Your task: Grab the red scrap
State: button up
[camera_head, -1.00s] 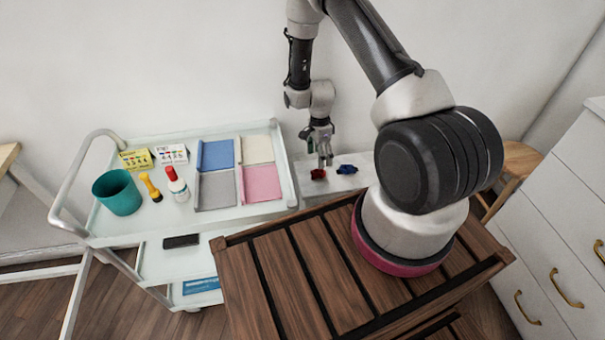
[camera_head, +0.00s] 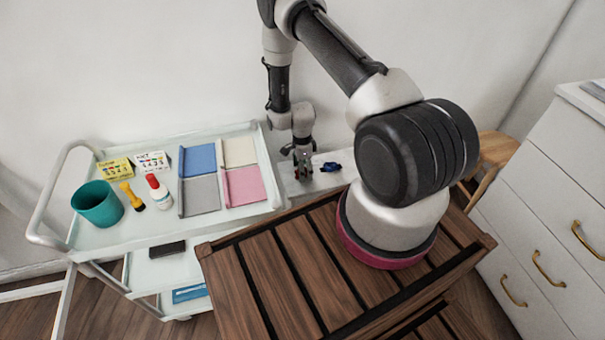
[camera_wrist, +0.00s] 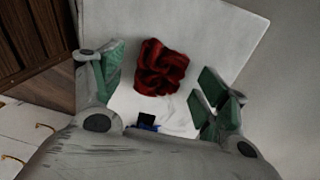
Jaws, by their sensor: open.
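The red scrap (camera_wrist: 162,68) is a crumpled dark red cloth on a white surface (camera_wrist: 225,28) in the wrist view. My gripper (camera_wrist: 160,88) is open, with one green-padded finger on each side of the scrap in that view. I cannot tell whether the fingers touch it or how far above the surface they are. In the head view my gripper (camera_head: 303,172) points down over the white surface beside the cart and mostly hides the red scrap. A dark blue scrap (camera_head: 330,167) lies just right of the gripper.
A white cart (camera_head: 120,235) on the left carries a teal cup (camera_head: 97,205), a glue bottle (camera_head: 158,192), cards and a tray with four-coloured cloth sections (camera_head: 202,195). A slatted brown wooden top (camera_head: 290,270) is in front. White drawers (camera_head: 550,200) stand at right.

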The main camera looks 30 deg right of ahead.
jog(key=c, duration=0.7)
